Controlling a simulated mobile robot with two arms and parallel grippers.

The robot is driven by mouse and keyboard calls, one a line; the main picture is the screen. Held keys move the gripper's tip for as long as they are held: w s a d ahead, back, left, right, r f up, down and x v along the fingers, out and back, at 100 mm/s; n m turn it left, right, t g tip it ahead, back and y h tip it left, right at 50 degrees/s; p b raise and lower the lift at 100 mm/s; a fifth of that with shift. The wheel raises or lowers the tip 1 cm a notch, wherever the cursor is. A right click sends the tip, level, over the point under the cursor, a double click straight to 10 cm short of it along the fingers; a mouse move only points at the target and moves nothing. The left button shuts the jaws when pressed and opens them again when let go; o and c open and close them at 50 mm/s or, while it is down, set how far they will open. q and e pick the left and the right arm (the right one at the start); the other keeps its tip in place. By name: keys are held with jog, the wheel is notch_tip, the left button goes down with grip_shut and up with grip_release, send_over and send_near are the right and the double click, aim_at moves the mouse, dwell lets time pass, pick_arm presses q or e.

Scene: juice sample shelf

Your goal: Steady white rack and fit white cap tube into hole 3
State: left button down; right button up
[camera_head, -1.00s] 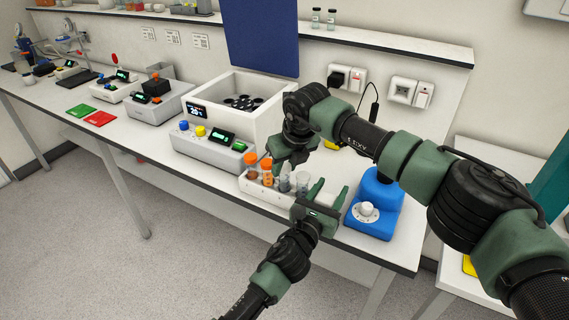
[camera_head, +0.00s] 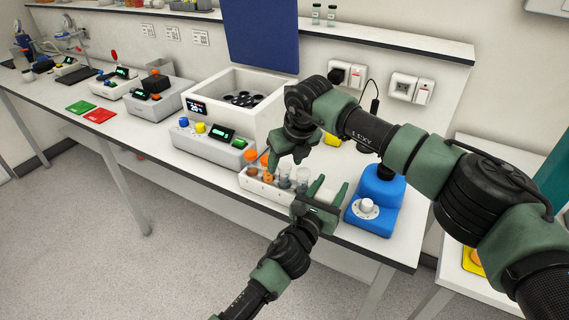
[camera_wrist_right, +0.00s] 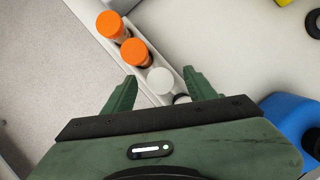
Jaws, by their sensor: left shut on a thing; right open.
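The white rack (camera_head: 262,189) stands at the bench's front edge. Two orange-capped tubes (camera_head: 251,157) are in its left part, and clear, greyish tubes (camera_head: 302,178) are in its right part. In the right wrist view, the white cap (camera_wrist_right: 160,80) of a tube shows behind the orange caps (camera_wrist_right: 134,51); its hole number cannot be read. My right gripper (camera_head: 285,158) is just above the rack, and its open fingers (camera_wrist_right: 160,92) lie to either side of the white cap. My left gripper (camera_head: 329,188) is at the rack's right end, its spread fingers shut on the rack; the contact is partly hidden.
A blue device (camera_head: 376,200) with a white knob stands close to the right of the rack. A grey instrument (camera_head: 212,143) and a white box (camera_head: 238,104) stand left and behind. The bench's front edge and floor (camera_wrist_right: 45,70) lie close beside the rack.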

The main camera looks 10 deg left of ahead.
pick_arm(q)
jog(key=shift+f, duration=0.1)
pick_arm(e)
jog(key=v, duration=1)
jog(key=shift+r, duration=0.25)
jog(key=shift+d, duration=0.1)
pick_arm(q)
jog(key=c, duration=0.6)
grip_release()
